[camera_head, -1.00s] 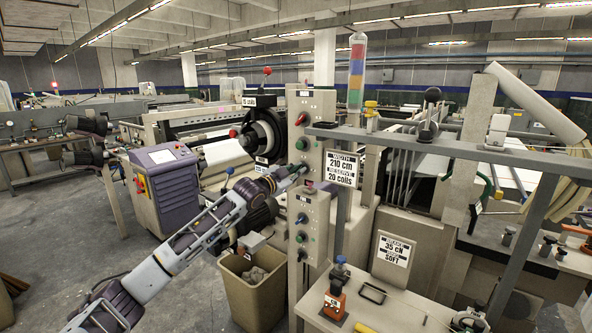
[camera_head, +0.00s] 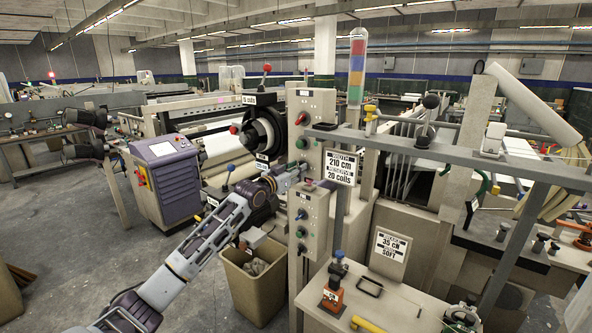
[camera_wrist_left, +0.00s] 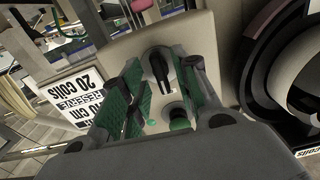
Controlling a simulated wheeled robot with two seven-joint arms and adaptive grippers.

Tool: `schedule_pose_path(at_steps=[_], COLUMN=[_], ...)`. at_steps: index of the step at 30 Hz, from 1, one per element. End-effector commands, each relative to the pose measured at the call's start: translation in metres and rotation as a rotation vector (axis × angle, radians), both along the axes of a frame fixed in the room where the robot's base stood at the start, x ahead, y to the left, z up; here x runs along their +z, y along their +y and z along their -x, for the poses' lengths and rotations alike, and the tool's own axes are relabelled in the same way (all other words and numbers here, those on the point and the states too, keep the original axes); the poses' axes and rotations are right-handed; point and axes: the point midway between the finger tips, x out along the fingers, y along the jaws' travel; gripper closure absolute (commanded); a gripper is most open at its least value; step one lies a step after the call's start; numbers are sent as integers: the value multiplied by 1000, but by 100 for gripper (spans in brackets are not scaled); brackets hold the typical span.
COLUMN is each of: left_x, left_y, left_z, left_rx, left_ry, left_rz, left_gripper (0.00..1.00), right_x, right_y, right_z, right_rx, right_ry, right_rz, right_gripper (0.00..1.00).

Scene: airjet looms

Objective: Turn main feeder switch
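The switch, a black rotary knob (camera_wrist_left: 160,68) on a pale plate, shows in the left wrist view. It sits between the two green-padded fingers of my left gripper (camera_head: 292,176), which is open around it; I cannot tell whether the fingers touch it. A green button (camera_wrist_left: 179,120) lies beside the knob in that view. In the head view the gripper is at the feeder control post (camera_head: 318,105), just below its green button (camera_head: 301,143), and hides the knob. My right gripper is not in view.
A lower control box (camera_head: 315,203) with several knobs is under the gripper. A sign (camera_head: 340,167) hangs to its right, and a black feeder ring (camera_head: 268,128) is at its left. A tan bin (camera_head: 254,285) stands below the arm.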

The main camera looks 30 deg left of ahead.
Motion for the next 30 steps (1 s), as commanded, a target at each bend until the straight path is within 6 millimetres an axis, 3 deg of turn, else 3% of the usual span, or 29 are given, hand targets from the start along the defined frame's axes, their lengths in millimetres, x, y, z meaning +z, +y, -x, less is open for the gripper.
schedule_pose_path(at_steps=[11,30], left_x=[0,0], left_y=[0,4], left_z=[2,39], left_rx=[0,1], left_ry=[-1,-1], left_rz=[-3,-3], left_gripper=[67,67], right_x=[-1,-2], right_y=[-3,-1], right_z=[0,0], right_rx=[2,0], right_ry=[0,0], right_rz=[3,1], right_gripper=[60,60])
